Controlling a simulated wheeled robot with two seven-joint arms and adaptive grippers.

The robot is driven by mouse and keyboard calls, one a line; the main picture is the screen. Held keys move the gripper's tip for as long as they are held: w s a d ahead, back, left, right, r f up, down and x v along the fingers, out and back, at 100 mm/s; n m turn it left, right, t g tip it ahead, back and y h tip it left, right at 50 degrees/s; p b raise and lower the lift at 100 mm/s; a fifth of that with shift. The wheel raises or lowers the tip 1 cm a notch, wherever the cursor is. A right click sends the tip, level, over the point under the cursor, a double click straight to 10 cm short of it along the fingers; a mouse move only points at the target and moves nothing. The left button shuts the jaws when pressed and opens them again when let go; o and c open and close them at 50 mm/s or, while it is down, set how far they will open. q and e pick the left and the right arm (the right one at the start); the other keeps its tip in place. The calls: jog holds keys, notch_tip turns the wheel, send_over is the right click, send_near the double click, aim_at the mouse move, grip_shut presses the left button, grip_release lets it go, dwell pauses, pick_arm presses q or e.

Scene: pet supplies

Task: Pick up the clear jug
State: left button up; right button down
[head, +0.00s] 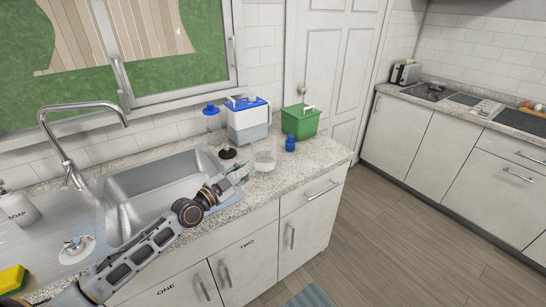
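The clear jug (265,159) stands upright on the speckled countertop (322,152), just right of the sink. It is see-through and its outline is faint. My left gripper (246,171) is at the right end of the sink, to the left of the jug and close to it. Its fingers look spread apart with nothing between them. I cannot tell whether a fingertip touches the jug. My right gripper is not in view.
Behind the jug stand a blue-and-white container (247,122) and a green caddy (300,121). The counter's right end is clear.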

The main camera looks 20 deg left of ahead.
pick_arm(q)
jog(key=d+n, duration=0.1)
jog(key=n, duration=0.3)
jog(key=d+f+n+g+h, duration=0.1)
jog(key=n, duration=0.1)
jog(key=shift+d+n, duration=0.3)
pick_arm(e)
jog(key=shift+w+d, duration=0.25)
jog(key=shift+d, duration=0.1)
